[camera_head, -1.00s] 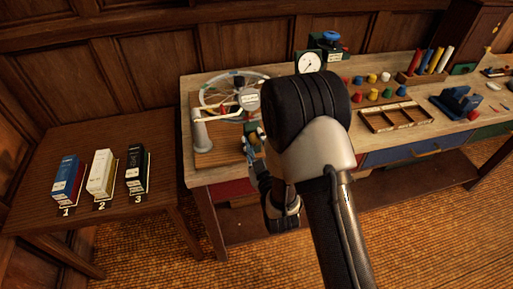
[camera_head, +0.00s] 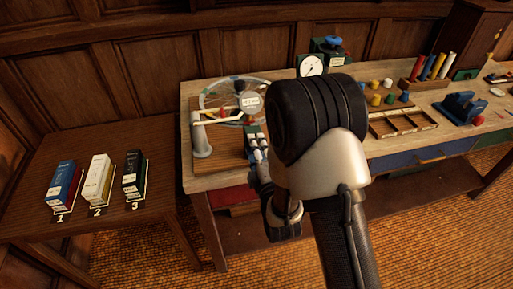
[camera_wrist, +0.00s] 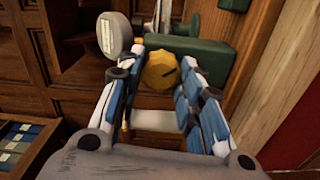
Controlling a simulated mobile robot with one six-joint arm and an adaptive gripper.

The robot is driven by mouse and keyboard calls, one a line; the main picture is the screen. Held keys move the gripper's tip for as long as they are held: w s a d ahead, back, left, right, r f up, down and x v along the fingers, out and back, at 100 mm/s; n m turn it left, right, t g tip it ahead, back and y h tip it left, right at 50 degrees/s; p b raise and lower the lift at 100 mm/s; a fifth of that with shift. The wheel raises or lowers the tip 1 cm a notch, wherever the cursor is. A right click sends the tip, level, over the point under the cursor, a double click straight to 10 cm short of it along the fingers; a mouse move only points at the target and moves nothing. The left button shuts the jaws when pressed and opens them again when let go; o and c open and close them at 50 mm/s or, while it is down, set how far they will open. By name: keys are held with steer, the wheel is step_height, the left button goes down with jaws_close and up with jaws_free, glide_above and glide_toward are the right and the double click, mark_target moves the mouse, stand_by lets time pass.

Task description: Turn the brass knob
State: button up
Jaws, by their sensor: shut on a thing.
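The brass knob (camera_wrist: 160,71) is a round, ridged, yellow-gold knob with a dark line on its face. In the wrist view it sits on the front of a dark green block (camera_wrist: 212,58). My gripper (camera_wrist: 165,78) has its white and blue fingers on either side of the knob and is shut on it. In the head view the fingers (camera_head: 257,149) show at the bench's left front, partly behind my arm. The knob cannot be made out there.
A round grey-white piece (camera_wrist: 114,33) stands beside the green block. On the wooden bench (camera_head: 225,178) are a wire wheel (camera_head: 222,95), a dial gauge (camera_head: 311,66) and a divided tray (camera_head: 402,124). A side table (camera_head: 120,230) holds three numbered boxes.

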steer(key=shift+n, duration=5)
steer(key=o, duration=1.1)
steer(key=shift+f, duration=0.15)
steer(key=shift+c, duration=0.2)
step_height(320, 180, up, 10)
